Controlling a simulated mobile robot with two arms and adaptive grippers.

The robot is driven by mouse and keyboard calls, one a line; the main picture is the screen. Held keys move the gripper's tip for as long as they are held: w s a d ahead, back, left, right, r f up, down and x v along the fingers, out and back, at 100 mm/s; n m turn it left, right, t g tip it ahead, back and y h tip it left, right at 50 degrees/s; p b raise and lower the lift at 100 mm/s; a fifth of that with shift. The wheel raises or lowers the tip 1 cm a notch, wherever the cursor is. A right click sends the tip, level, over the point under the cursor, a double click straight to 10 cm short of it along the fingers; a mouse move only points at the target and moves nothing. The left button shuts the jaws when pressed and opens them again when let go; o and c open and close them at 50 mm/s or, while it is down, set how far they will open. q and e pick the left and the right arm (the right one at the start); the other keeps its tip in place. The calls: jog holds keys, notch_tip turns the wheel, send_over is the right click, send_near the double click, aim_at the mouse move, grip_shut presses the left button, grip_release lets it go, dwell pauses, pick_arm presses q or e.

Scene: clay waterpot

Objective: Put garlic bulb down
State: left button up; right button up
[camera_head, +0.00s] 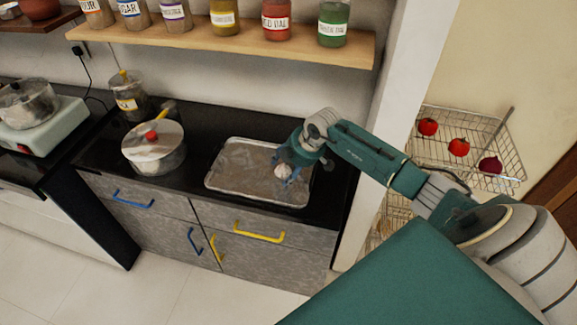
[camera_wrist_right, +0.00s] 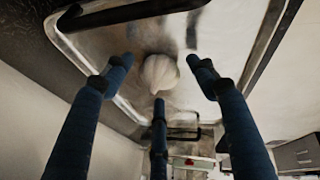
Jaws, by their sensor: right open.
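The white garlic bulb (camera_head: 283,170) rests on the metal tray (camera_head: 232,182), near the tray's right side, on the black counter. My right gripper (camera_head: 287,178) is right over it, its fingers spread around the bulb. In the right wrist view the garlic bulb (camera_wrist_right: 161,73) sits between the open blue fingers of my right gripper (camera_wrist_right: 160,85), with gaps at both sides. The lower middle finger's tip is close below the bulb; I cannot tell whether it touches. My left gripper is not in view.
A lidded pot (camera_head: 153,152) stands left of the tray. A jar (camera_head: 128,98) stands behind it at the wall. A shelf of jars (camera_head: 230,37) hangs above. A wire basket with red vegetables (camera_head: 462,147) is at the right. The tray's left half is clear.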

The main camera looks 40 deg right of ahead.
jog(key=b+v, duration=0.2)
jog(key=v, duration=1)
jog(key=shift+b, duration=0.4)
